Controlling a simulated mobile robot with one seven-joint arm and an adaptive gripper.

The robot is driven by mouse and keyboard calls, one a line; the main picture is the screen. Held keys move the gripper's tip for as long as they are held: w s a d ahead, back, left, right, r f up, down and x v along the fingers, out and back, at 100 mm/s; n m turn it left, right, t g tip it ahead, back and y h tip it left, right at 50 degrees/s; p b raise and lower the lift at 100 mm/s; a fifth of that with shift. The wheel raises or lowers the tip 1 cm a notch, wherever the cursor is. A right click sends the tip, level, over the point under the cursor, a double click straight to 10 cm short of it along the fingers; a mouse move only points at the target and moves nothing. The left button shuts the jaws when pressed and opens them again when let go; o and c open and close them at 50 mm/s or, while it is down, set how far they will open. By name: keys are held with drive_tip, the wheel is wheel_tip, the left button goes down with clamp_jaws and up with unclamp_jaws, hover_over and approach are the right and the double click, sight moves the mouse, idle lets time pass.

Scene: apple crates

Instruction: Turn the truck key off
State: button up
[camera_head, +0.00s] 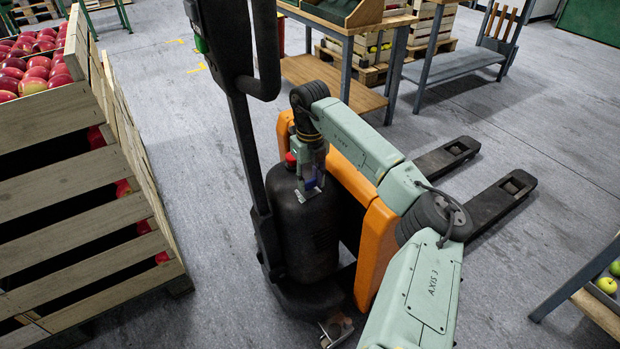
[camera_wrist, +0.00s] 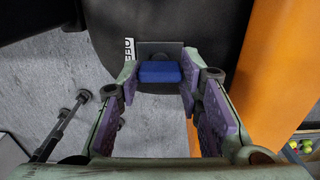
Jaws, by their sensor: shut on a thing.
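The pallet truck (camera_head: 308,232) stands in the middle of the head view, with a black body, an orange chassis and a tall black handle. The truck key (camera_wrist: 160,72) has a blue grip and sits against a dark plate on the truck's black body. My gripper (camera_wrist: 161,84) is shut on the key, with one purple-padded finger on either side of it. A white label (camera_wrist: 127,48) with dark letters, partly hidden, is left of the key. In the head view my gripper (camera_head: 313,190) is at the top of the black body, and the key cannot be made out.
A red knob (camera_head: 290,160) is beside my gripper on the truck. A slatted wooden crate (camera_head: 75,215) of red apples stands at left. A workbench (camera_head: 345,28) is behind the truck, and another table edge (camera_head: 580,275) is at right.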

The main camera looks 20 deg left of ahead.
drive_tip(key=shift+c, duration=1.4)
drive_tip(key=shift+n, duration=0.3)
drive_tip(key=n, duration=0.3)
drive_tip(key=shift+b, duration=0.4)
drive_tip(key=n, duration=0.9)
drive_tip(key=shift+n, duration=0.3)
drive_tip(key=n, duration=0.4)
drive_tip(key=shift+n, duration=0.3)
